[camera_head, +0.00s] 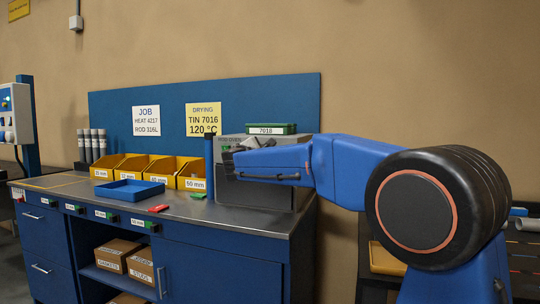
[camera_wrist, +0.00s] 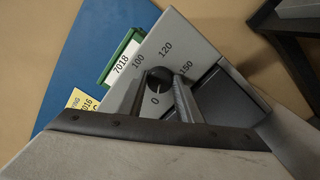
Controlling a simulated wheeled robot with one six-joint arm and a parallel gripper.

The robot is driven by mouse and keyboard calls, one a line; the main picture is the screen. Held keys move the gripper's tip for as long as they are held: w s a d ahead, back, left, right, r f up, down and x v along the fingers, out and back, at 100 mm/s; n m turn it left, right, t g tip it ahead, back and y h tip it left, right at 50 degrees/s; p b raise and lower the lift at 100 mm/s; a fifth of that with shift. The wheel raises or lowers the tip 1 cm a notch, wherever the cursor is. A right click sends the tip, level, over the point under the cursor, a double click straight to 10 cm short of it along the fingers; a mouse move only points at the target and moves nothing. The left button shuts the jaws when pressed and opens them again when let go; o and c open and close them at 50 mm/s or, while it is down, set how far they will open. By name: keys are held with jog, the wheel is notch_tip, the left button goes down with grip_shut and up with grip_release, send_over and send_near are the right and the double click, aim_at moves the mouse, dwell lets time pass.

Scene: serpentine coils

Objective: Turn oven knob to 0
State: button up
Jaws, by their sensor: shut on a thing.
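The oven is a grey box (camera_head: 262,192) at the right end of the bench, with a dark bar handle across its front. Its dial face shows tilted in the wrist view (camera_wrist: 176,40), marked 0, 100, 120 and 150. The round black oven knob (camera_wrist: 158,76) sits amid these marks. My gripper (camera_wrist: 162,84) is shut on the knob, its fingers reaching up to it from the lower edge. Which mark the knob points to I cannot tell. In the head view my gripper (camera_head: 238,146) is at the oven's upper front and hides the knob.
A green tin labelled 7018 (camera_head: 271,129) lies on top of the oven. Yellow bins (camera_head: 160,169) and a blue tray (camera_head: 130,191) stand to the left on the bench.

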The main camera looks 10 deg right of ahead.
dwell(0.4)
jog(key=o, duration=1)
jog(key=shift+o, duration=0.2)
jog(key=shift+a, duration=0.1)
jog(key=v, duration=1.7)
jog(key=shift+s, duration=0.2)
jog(key=shift+a, duration=0.1)
